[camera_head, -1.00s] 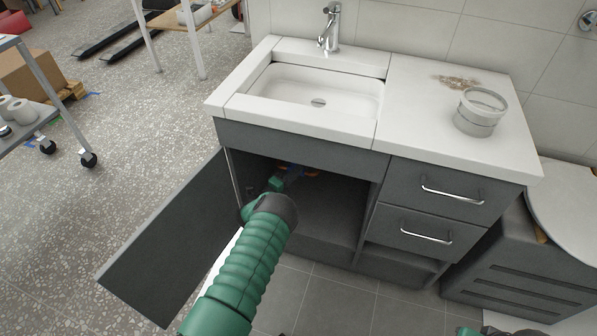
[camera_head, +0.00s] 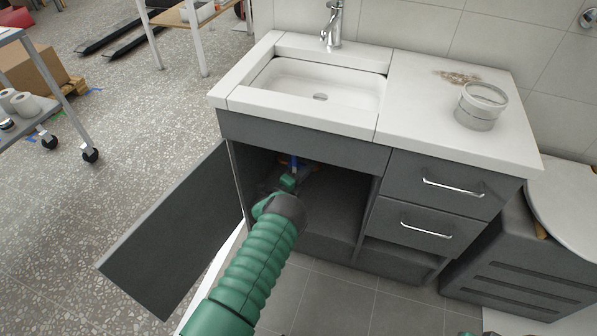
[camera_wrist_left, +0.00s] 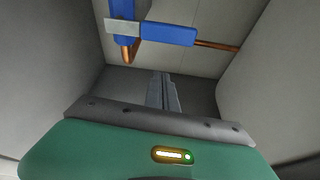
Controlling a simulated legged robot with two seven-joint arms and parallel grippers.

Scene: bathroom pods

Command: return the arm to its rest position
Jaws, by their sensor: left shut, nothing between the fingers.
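My left arm (camera_head: 262,262) comes in from the bottom and reaches into the open grey cabinet (camera_head: 300,128) under the sink. My left gripper's green body (camera_head: 289,182) shows inside the cabinet in the head view, where its fingers are too small to make out. In the left wrist view my left gripper (camera_wrist_left: 163,80) has its grey fingers together, with nothing between them. They point toward the cabinet's back. Ahead of and above them is a blue valve part (camera_wrist_left: 168,34) on a copper pipe (camera_wrist_left: 215,46), apart from the fingers.
The cabinet door (camera_head: 172,235) stands open to the left of my arm. Two drawers (camera_head: 430,190) are shut on the right. A round container (camera_head: 478,112) stands on the countertop (camera_head: 420,95). A wheeled cart (camera_head: 70,100) is at far left, with open floor between.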

